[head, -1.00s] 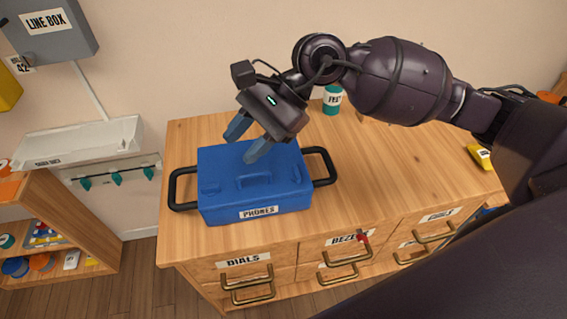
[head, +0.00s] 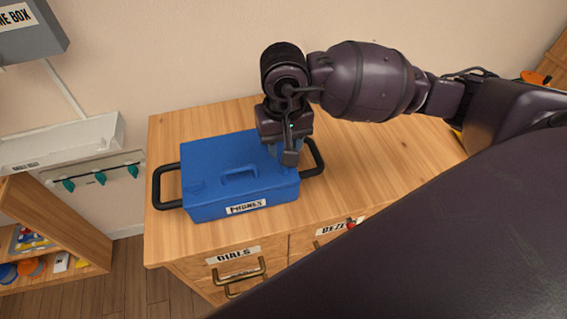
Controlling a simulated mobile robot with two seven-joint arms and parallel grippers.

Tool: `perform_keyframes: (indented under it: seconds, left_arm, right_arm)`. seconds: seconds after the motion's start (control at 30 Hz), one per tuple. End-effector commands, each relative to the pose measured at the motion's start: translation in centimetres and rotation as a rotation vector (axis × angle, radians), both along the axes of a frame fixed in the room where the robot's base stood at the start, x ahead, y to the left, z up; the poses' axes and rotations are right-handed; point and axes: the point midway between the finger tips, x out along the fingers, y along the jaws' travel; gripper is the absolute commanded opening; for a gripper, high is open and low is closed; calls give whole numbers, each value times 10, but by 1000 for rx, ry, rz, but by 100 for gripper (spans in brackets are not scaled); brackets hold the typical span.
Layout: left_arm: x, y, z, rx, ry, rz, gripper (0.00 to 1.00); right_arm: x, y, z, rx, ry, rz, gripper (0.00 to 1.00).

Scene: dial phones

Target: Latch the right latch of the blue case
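The blue case (head: 215,165), labelled PHONES, sits on the wooden counter with its lid down and a black handle at each side. Its left latch (head: 196,187) shows near the front left of the lid. My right gripper (head: 284,158) points down over the right part of the case, close to or touching it. The gripper hides the right latch, so I cannot tell how that latch stands. Its fingertips are partly hidden, and their gap is unclear. My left gripper is not in view.
The wooden counter (head: 345,170) is clear to the right of the case. Drawers with brass handles (head: 238,275) are below it. A wall rail with teal hooks (head: 100,178) and a low shelf (head: 60,225) stand at the left. My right arm covers the lower right.

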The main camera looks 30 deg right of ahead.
Motion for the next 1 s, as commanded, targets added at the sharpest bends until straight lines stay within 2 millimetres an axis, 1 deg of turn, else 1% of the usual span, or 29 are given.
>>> perform_keyframes:
  seconds: [0.03, 0.2, 0.4, 0.57, 0.83, 0.87, 1.0]
  left_arm:
    - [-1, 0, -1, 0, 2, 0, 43]
    - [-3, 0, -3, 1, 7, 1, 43]
    - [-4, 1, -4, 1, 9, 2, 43]
    - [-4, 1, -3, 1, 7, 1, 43]
    - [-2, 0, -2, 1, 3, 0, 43]
    - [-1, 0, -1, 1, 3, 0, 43]
    - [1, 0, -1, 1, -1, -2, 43]
  right_arm:
    - [-1, 0, -11, 1, 5, -3, 38]
    - [-1, 0, -39, 1, 5, -4, 38]
    - [0, 0, -61, 1, 3, -3, 38]
    - [0, 0, -68, 1, 1, -2, 38]
    - [0, 0, -69, 1, 0, -2, 38]
    - [0, 0, -69, 1, 0, -2, 37]
    - [0, 0, -69, 1, 0, -2, 15]
